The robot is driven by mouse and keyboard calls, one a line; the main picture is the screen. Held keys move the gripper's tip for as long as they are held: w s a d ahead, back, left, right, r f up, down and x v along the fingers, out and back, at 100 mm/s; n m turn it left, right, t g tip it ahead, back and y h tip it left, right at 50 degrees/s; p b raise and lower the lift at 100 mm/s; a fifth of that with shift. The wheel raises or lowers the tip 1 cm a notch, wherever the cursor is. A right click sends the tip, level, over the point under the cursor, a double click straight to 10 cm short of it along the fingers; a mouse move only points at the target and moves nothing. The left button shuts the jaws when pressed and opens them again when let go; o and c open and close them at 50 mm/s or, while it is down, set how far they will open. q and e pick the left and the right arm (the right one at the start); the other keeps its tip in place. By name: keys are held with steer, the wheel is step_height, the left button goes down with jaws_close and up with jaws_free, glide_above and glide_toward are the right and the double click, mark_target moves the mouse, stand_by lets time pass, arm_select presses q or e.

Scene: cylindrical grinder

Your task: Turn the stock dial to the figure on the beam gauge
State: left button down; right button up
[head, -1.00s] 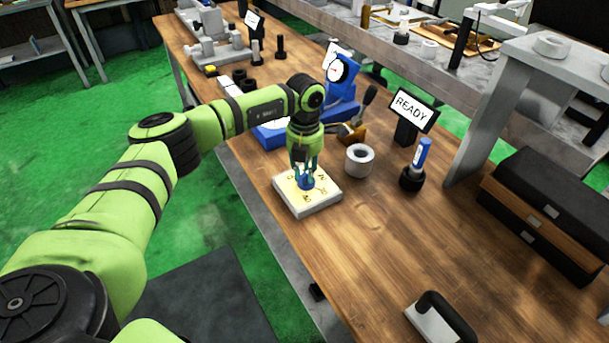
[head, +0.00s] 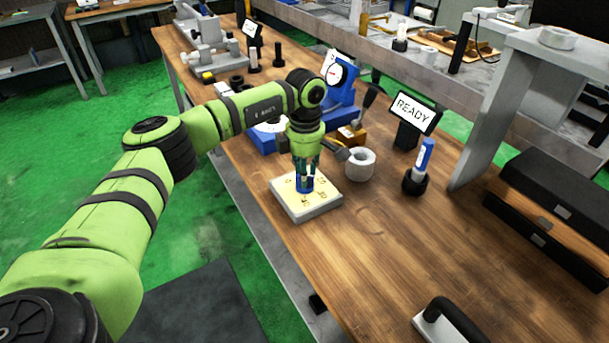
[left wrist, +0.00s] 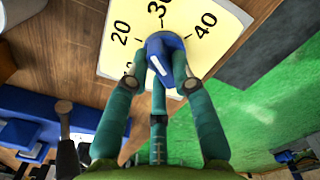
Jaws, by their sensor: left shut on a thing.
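The stock dial (head: 322,205) is a pale block with a yellow face and black figures, lying on the wooden bench. Its blue knob (head: 305,185) stands in the middle. My left gripper (head: 306,177) points down with its fingers shut on the knob. In the left wrist view the fingers clasp the blue knob (left wrist: 165,58). The knob's white line slants toward the upper left, roughly toward 20; 30 and 40 also show, and another figure is partly hidden by a finger. A blue gauge (head: 345,92) with a round white face stands behind; its reading is too small to tell. My right gripper is out of view.
A grey ring (head: 360,164) lies close right of the dial. A READY sign (head: 412,112) and a blue marker in a black holder (head: 415,182) stand farther right. Black cases (head: 550,225) lie at the right. The bench front is mostly clear.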

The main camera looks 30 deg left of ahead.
arm_select(q)
steer(key=shift+d+m+b, duration=0.1)
steer(key=shift+m+b, duration=0.35)
steer(key=shift+m, duration=1.75)
steer(key=c, duration=1)
jaws_free()
steer(key=shift+c, duration=0.2)
step_height(320, 180, up, 12)
